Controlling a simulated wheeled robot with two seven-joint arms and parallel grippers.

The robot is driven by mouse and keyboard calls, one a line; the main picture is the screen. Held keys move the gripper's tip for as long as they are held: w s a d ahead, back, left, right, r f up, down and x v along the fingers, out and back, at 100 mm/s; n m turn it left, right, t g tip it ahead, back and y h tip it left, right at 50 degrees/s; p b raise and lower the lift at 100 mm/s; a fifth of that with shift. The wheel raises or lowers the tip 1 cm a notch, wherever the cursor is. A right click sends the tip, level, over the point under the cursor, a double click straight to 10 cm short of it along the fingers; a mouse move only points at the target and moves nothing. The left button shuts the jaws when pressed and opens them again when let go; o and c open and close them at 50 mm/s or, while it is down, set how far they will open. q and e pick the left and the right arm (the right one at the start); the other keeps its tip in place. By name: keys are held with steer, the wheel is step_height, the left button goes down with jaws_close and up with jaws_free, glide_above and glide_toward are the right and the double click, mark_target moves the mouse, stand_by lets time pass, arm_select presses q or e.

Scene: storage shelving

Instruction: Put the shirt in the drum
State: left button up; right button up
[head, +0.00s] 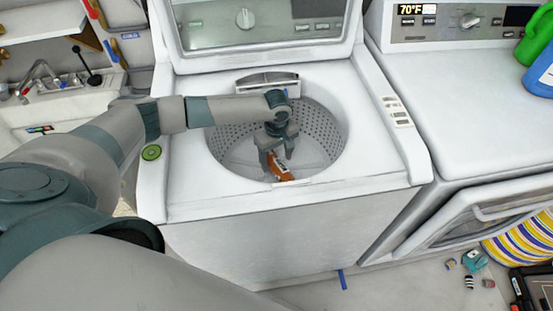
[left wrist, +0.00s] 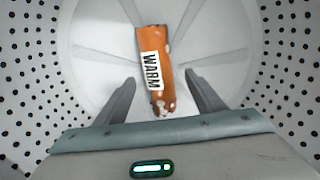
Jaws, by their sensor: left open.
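The washing machine's drum (head: 226,142) is open, a round tub with a perforated metal wall. An orange item with a white "WARM" label, apparently the shirt (head: 281,173), lies at the bottom of the drum; it also shows in the left wrist view (left wrist: 152,62). My left gripper (head: 277,158) reaches down into the drum above the orange item. In the left wrist view its fingers (left wrist: 160,88) are spread apart, with the item's near end between or just below them; I see no grip on it. My right gripper is not in view.
The washer's lid (head: 250,35) stands open behind the drum. A dryer (head: 475,100) stands to the right, with green and blue bottles (head: 537,50) on top. A sink (head: 60,105) is at the left. Small items and a striped basket (head: 525,240) are on the floor at the right.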

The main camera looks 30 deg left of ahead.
mark_target(277, 163)
arm_select(q)
steer(key=shift+r, duration=0.3)
step_height(277, 163, up, 12)
steer(key=b, duration=0.1)
steer(key=shift+r, duration=0.15)
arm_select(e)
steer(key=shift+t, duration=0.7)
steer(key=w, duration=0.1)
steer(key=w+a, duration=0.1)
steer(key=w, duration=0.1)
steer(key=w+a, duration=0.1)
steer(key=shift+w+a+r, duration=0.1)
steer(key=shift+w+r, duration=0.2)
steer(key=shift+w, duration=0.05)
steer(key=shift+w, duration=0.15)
